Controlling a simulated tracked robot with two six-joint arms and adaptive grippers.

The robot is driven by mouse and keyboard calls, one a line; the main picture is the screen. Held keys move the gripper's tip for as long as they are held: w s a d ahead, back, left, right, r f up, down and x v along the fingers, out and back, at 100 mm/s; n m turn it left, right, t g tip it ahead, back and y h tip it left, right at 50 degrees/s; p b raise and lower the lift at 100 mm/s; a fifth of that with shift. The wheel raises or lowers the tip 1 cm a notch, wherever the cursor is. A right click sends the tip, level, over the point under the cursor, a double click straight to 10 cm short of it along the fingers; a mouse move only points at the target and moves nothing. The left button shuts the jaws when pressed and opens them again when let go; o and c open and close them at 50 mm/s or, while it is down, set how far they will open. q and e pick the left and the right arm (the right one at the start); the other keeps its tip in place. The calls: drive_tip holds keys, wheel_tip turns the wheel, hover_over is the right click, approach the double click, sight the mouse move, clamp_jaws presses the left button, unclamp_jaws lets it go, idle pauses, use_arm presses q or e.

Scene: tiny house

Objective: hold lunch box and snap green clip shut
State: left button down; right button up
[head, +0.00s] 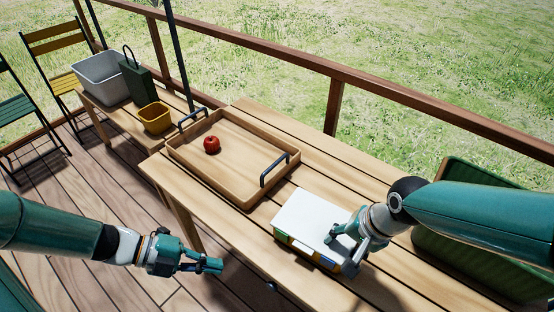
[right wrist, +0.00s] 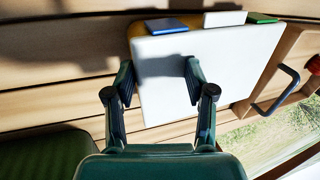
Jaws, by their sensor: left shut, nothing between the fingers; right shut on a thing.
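The lunch box (head: 312,213) has a white lid and a yellow body and rests on the wooden table. My right gripper (head: 345,245) is shut on the right end of the box, one finger over the lid. In the right wrist view, the lid (right wrist: 225,75) lies beyond my right gripper (right wrist: 158,75). The green clip (right wrist: 262,17) is on the box's front edge, at the end toward the tray. Whether it is open or shut is unclear. My left gripper (head: 218,266) is shut and empty, left of the box and short of the table's front edge.
A wooden tray (head: 240,150) with dark handles holds a red apple (head: 212,144) left of the box. A blue clip (right wrist: 166,25) and a white clip (right wrist: 225,18) share the green clip's side. A green crate (head: 450,250) stands at right. A yellow bin (head: 155,118) is farther back.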

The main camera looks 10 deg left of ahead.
drive_tip(key=shift+s+d+f, duration=0.1)
drive_tip(key=shift+s+f, duration=0.3)
drive_tip(key=shift+f, duration=0.1)
drive_tip(key=o, duration=1.4)
drive_tip(key=shift+w+f+g, duration=0.1)
drive_tip(key=shift+w+g, duration=0.1)
drive_tip(key=shift+g, duration=0.1)
drive_tip(key=shift+w+r, duration=0.1)
drive_tip(key=shift+r, duration=0.2)
